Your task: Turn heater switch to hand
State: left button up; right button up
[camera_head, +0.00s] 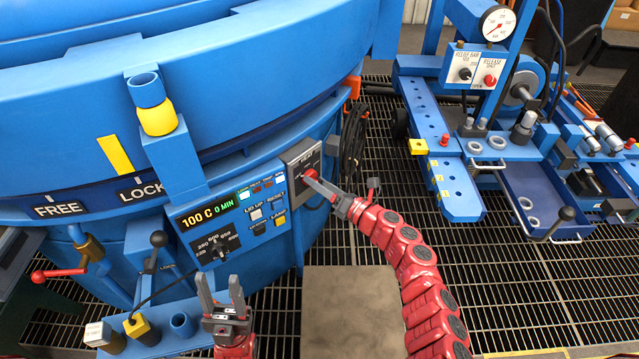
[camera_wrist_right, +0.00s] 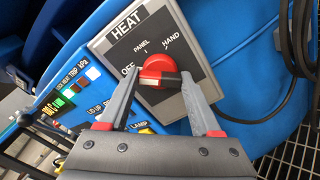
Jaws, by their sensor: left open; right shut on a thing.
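The heater switch is a red round knob (camera_wrist_right: 158,70) on a grey plate (camera_wrist_right: 122,43) marked HEAT, with OFF, PANEL and HAND around the knob. In the head view the plate (camera_head: 296,156) sits on the furnace's blue side, right of the temperature display. My right gripper (camera_wrist_right: 160,76) is shut on the knob, one fingertip on each side. In the head view my right gripper (camera_head: 318,184) reaches the plate from the right and partly covers the knob. I cannot tell which mark the knob points at. My left gripper (camera_head: 221,290) is open and empty, low in front of the furnace.
A control panel (camera_head: 217,246) with a 100 C display and a black dial is left of the switch. Black cables (camera_head: 354,140) hang right of the plate. A blue workstation with a gauge (camera_head: 497,24) stands at right. Grating floor (camera_head: 520,270) lies between.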

jog(key=shift+c, duration=1.1)
jog(key=shift+m, duration=0.3)
jog(key=m+p, duration=0.9)
jog(key=m, duration=1)
jog(key=shift+f, duration=0.1)
jog(key=shift+s+f+m, duration=0.1)
jog(key=shift+m, duration=0.2)
jog(key=o, duration=1.4)
